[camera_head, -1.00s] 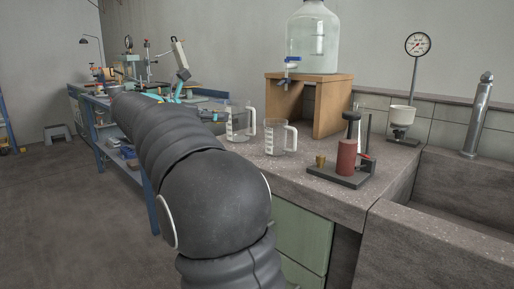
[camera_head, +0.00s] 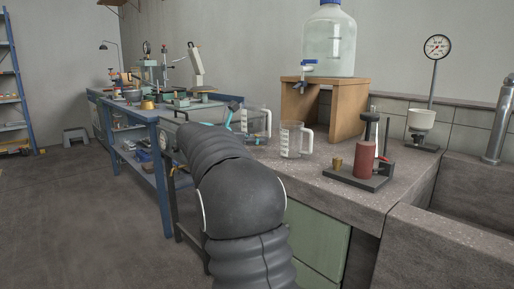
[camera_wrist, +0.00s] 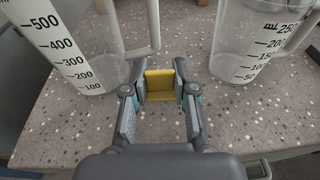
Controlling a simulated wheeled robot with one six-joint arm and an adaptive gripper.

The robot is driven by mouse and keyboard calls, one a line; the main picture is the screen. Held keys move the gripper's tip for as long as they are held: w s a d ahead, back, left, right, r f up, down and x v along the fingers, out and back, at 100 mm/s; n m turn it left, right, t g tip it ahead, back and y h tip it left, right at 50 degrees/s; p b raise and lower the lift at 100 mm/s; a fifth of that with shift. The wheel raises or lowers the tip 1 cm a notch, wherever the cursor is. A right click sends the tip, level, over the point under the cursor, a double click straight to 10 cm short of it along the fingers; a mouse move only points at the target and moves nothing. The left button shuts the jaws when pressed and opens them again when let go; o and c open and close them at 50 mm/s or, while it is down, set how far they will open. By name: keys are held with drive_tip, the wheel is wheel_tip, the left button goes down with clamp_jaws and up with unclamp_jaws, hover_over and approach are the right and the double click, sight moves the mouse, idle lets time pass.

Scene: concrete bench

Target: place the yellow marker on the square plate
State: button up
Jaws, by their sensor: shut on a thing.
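My gripper (camera_wrist: 160,98) is shut on the yellow marker (camera_wrist: 159,84) in the wrist view. The marker looks like a small yellow block between the two grey fingers with teal pads, over the speckled bench top (camera_wrist: 160,150). In the head view, my gripper (camera_head: 232,113) shows only in part beyond my dark arm, near the left beaker; I cannot make out the marker there. I cannot make out a square plate in either view.
Two clear measuring beakers flank my gripper: a larger one (camera_wrist: 75,40) at left and a smaller one (camera_wrist: 258,45) at right. A wooden stand (camera_head: 345,105) with a big bottle (camera_head: 329,45), a red cylinder device (camera_head: 366,160) and a sink lie further right. A blue bench (camera_head: 160,165) stands left.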

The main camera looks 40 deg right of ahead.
drive_tip(key=shift+f, duration=0.85)
drive_tip(key=shift+f, duration=0.15)
drive_tip(key=o, duration=0.8)
drive_tip(key=shift+c, duration=0.2)
drive_tip(key=shift+r, duration=0.2)
drive_tip(key=v, duration=1.2)
drive_tip(key=shift+p, duration=0.45)
